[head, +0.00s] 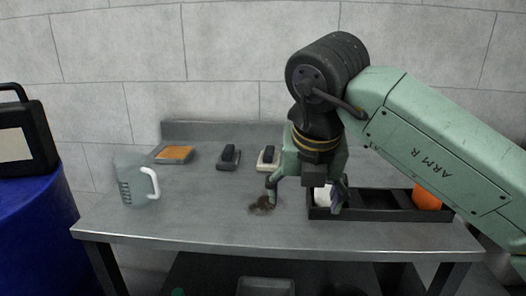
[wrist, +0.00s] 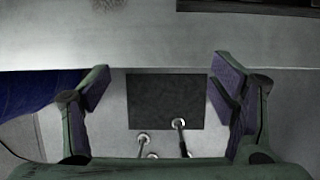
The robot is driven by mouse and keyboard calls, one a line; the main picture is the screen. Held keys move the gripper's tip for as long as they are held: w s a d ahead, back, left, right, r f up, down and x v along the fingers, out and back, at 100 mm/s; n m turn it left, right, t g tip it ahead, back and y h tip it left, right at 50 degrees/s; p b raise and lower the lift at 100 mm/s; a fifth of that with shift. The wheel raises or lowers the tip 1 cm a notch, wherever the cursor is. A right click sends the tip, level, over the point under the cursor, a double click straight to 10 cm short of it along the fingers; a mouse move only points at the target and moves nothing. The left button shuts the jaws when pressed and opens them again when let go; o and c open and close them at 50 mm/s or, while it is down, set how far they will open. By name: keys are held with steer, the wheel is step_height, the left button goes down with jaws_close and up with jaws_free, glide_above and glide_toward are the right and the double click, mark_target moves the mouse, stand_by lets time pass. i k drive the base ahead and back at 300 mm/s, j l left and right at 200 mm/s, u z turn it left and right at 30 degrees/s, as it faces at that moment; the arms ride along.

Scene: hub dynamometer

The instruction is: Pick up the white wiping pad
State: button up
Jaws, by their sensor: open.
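A white pad with a dark grip on top (head: 268,158) lies at the back of the metal table, just left of my gripper (head: 305,193); its right side is partly hidden by my gripper. My gripper hangs pointing down over the front part of the table, its fingers spread with nothing held between them. In the wrist view my gripper (wrist: 162,85) also shows open and empty, with the table's front edge and the floor beyond the fingers. The white pad is not in the wrist view.
A black tray (head: 385,214) stands at the right, holding an orange object (head: 427,197) and a white object (head: 322,196). A dark block (head: 228,157), an orange-topped pad (head: 174,154) and a clear jug (head: 134,184) stand left. A brown stain (head: 262,206) marks the metal table (head: 200,215).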

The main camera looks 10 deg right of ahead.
mark_target(268, 160)
steer(key=i, duration=1.1)
